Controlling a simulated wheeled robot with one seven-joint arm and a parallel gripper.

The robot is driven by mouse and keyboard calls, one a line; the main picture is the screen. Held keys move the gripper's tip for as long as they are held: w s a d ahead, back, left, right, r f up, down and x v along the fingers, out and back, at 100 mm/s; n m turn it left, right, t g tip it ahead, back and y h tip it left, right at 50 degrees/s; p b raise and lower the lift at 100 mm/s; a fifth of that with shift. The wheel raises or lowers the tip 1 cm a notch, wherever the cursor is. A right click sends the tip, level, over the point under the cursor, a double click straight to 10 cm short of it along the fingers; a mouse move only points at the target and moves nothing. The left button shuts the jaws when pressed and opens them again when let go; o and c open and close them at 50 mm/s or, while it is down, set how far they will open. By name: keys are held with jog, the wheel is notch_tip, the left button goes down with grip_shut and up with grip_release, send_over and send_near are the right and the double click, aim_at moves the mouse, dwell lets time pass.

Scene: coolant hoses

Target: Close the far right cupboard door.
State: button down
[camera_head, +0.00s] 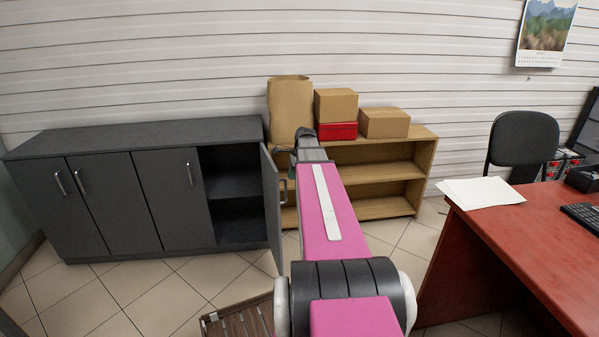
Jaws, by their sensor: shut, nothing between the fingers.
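The dark grey cupboard (120,137) stands against the wall at the left. Its far right door (271,215) is open and sticks out towards me, nearly edge-on, with its handle (284,191) on the right-hand face. The open compartment (232,185) shows one shelf and looks empty. The other doors are closed. My pink arm reaches forward from the bottom. My gripper (291,152) is at its far end, just right of the door's upper part, small and partly hidden by my arm. It is shut and empty. I cannot tell whether it touches the door.
A wooden shelf unit (425,160) stands right of the cupboard, with a paper bag (290,105), cardboard boxes (385,123) and a red box (337,131) on top. A slatted wooden item (240,318) lies on the floor below. A red desk (510,235) and black chair (522,140) are right.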

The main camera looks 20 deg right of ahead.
jog(key=shift+w+a, duration=0.1)
jog(key=shift+a, duration=0.25)
jog(key=shift+a, duration=0.15)
